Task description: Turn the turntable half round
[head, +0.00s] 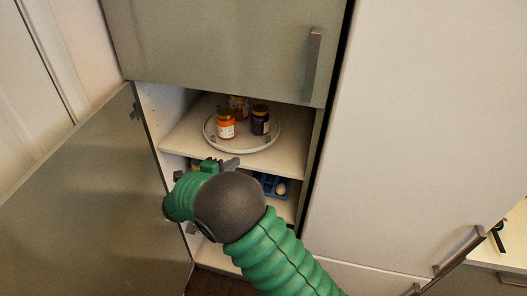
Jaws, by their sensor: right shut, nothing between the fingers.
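The round pale turntable (245,146) sits on the upper shelf inside an open cabinet. It carries an orange jar (226,125) at the front left, a dark purple jar (260,121) at the right and another orange jar (238,104) behind them. My right gripper (228,163) is in front of the shelf's edge, just below the turntable in the picture and apart from it as far as I can tell. It is shut and empty. My left gripper does not show.
The cabinet door (95,200) stands open on the left. The shelf (182,140) has bare room left of the turntable. A lower shelf holds a blue carton (268,182) with an egg (281,188), partly hidden by my arm. A tall white panel (430,110) closes the right side.

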